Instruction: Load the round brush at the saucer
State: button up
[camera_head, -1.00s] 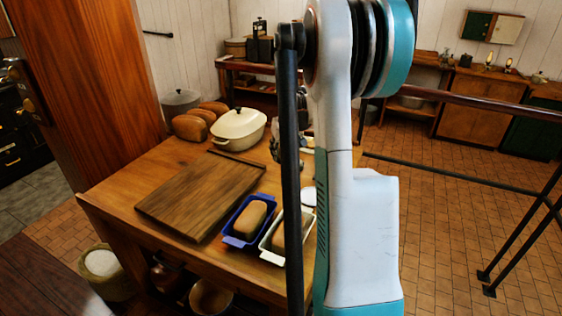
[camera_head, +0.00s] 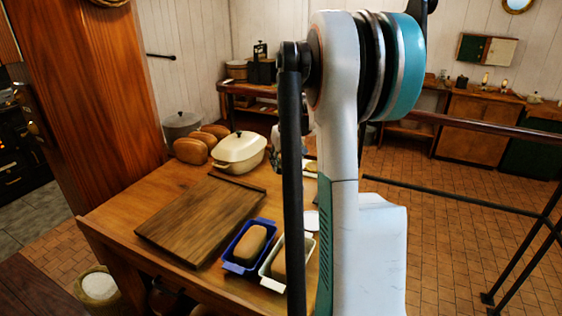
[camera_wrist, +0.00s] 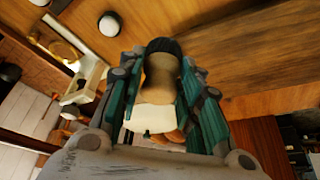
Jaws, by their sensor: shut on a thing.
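My gripper (camera_wrist: 162,75) has its teal fingers shut on the round brush (camera_wrist: 161,72), a tan, rounded handle with a dark end, in the wrist view. In the head view my arm hides most of the gripper and the brush. A small pale dish with something yellowish (camera_head: 311,166), perhaps the saucer, shows partly behind my arm on the table. A white round dish (camera_head: 311,221) is also partly hidden beside the tins. A small white round thing (camera_wrist: 109,25) lies left of the brush in the wrist view; I cannot tell which dish it is.
A wooden board (camera_head: 203,215) lies on the table (camera_head: 150,200). A cream lidded pot (camera_head: 238,150) and brown loaves (camera_head: 192,150) stand at the back. A dark rail (camera_head: 480,125) runs right.

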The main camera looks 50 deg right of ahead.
jog(key=shift+s+d+f+b, duration=0.3)
jog(key=shift+s+d+f, duration=0.25)
jog(key=shift+s+f, duration=1.95)
jog(key=shift+s+d+f+b, duration=0.45)
jog(key=shift+s+f, duration=1.2)
jog(key=shift+f, duration=1.6)
jog(key=shift+s+d+f+b, duration=0.15)
jog(key=shift+s+d+f, duration=0.5)
jog(key=shift+s+f, duration=1.85)
jog(key=shift+b+x, duration=0.55)
jog(key=shift+x, duration=0.4)
jog(key=shift+w+a, duration=0.15)
jog(key=shift+a, duration=0.05)
notch_tip(320, 180, up, 7)
jog(key=p, duration=0.4)
